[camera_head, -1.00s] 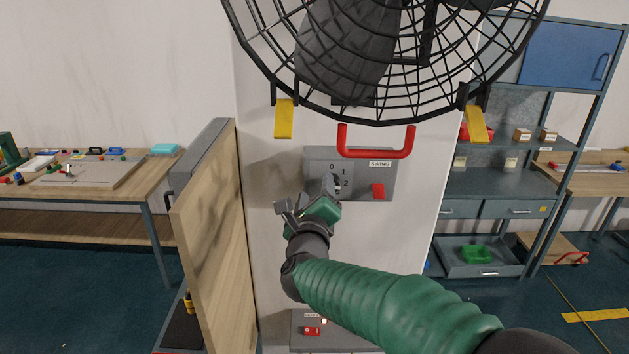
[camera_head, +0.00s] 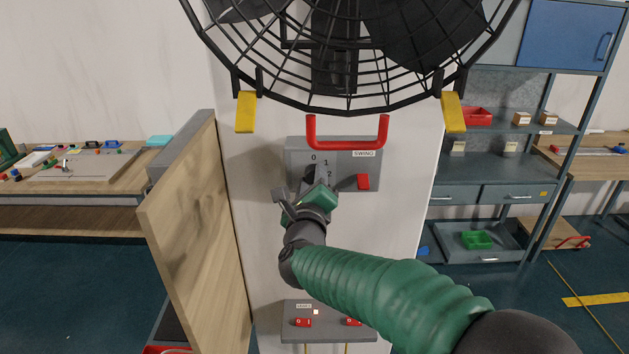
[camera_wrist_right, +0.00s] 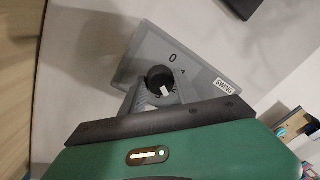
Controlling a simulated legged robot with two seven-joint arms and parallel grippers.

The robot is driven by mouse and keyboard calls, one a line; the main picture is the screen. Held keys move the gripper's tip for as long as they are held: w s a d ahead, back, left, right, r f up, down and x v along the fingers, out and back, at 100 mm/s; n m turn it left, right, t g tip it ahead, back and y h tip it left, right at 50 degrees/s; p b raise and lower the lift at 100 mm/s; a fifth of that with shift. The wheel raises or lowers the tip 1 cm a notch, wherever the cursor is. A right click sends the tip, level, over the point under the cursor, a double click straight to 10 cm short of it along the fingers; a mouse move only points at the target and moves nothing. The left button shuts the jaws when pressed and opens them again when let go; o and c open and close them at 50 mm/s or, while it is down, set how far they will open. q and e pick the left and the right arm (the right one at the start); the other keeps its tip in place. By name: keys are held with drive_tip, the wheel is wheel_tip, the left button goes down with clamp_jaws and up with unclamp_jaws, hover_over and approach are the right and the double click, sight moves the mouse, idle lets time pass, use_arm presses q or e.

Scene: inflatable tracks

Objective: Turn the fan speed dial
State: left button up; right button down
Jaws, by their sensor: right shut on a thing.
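The fan speed dial (camera_wrist_right: 160,79) is a round black knob with a white mark, on a grey control panel (camera_head: 349,158) below the fan. The panel carries the numbers 0, 1 and 2, a SWING label and a red switch (camera_head: 363,182). In the head view my right gripper (camera_head: 308,180) reaches up to the dial and hides most of it. The right gripper is shut on the dial. My left gripper is not in view.
The black fan cage (camera_head: 350,60) with a red handle (camera_head: 346,146) hangs just above the panel. A wooden board (camera_head: 195,240) stands to the left. A lower grey box (camera_head: 330,308) has red switches. Shelves (camera_head: 490,160) stand to the right.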

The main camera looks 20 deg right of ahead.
drive_tip(key=shift+d+f, duration=0.15)
drive_tip(key=shift+f, duration=0.15)
drive_tip(key=c, duration=1.4)
unclamp_jaws()
drive_tip(key=o, duration=0.5)
drive_tip(key=shift+a+r, duration=0.15)
drive_tip(key=shift+a, duration=0.3)
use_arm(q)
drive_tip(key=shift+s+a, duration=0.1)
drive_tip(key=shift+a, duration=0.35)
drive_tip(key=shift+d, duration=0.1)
use_arm(e)
drive_tip(key=shift+d, duration=0.1)
drive_tip(key=shift+s, duration=0.2)
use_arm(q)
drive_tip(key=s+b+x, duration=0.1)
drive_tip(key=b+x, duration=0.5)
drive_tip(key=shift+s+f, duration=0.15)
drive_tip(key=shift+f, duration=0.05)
use_arm(e)
drive_tip(key=v, duration=1.6)
drive_tip(key=shift+s+a, duration=0.2)
drive_tip(key=shift+a, duration=0.1)
